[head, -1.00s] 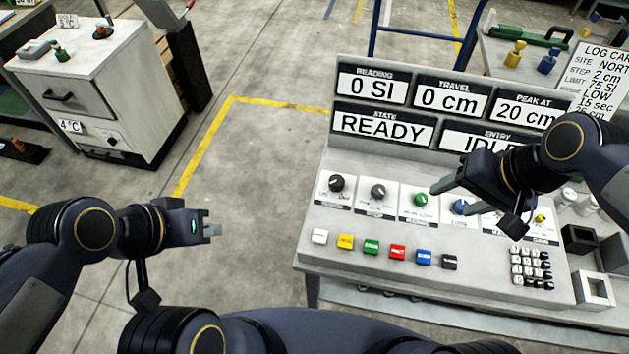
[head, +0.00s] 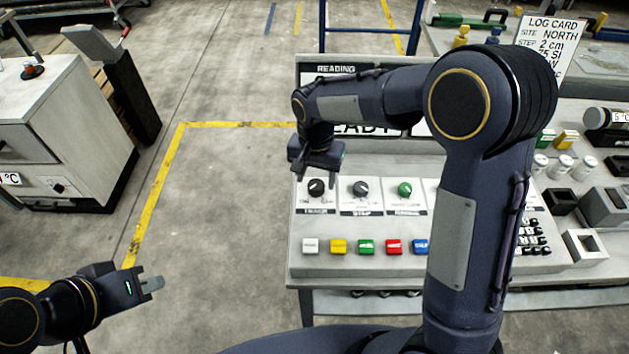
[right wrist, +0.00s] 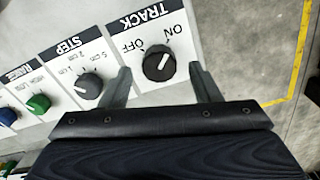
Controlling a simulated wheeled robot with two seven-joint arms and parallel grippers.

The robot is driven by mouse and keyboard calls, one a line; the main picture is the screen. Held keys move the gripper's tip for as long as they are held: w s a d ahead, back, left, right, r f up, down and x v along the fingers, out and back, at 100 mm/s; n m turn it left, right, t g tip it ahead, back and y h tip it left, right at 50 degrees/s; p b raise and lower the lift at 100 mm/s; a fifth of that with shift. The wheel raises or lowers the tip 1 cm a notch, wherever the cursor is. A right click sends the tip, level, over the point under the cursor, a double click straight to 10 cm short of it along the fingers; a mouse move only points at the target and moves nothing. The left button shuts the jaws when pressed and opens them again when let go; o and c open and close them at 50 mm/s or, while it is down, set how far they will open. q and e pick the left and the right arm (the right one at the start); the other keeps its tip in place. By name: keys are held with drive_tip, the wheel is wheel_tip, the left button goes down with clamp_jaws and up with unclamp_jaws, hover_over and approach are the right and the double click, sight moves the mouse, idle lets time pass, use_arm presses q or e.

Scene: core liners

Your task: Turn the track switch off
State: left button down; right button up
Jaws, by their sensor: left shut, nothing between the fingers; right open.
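The track switch is a round black knob (head: 316,188) at the left end of the console's knob row. In the right wrist view the same knob (right wrist: 159,63) shows upside down under its TRACK label, with its white mark seeming to point toward ON; OFF is on the other side. My right gripper (head: 317,172) is just above the knob, pointing down. Its open fingers (right wrist: 160,70) appear on either side of the knob in the right wrist view, and I cannot tell if they touch it. My left gripper (head: 152,284) is shut and empty, away from the console at lower left.
A grey STEP knob (head: 361,188) and a green knob (head: 404,188) sit to the right of the switch. Coloured buttons (head: 365,247) line the console front. My right arm hides much of the displays. The floor left of the console is clear.

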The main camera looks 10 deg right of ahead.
drive_tip(key=shift+f, duration=1.2)
drive_tip(key=c, duration=1)
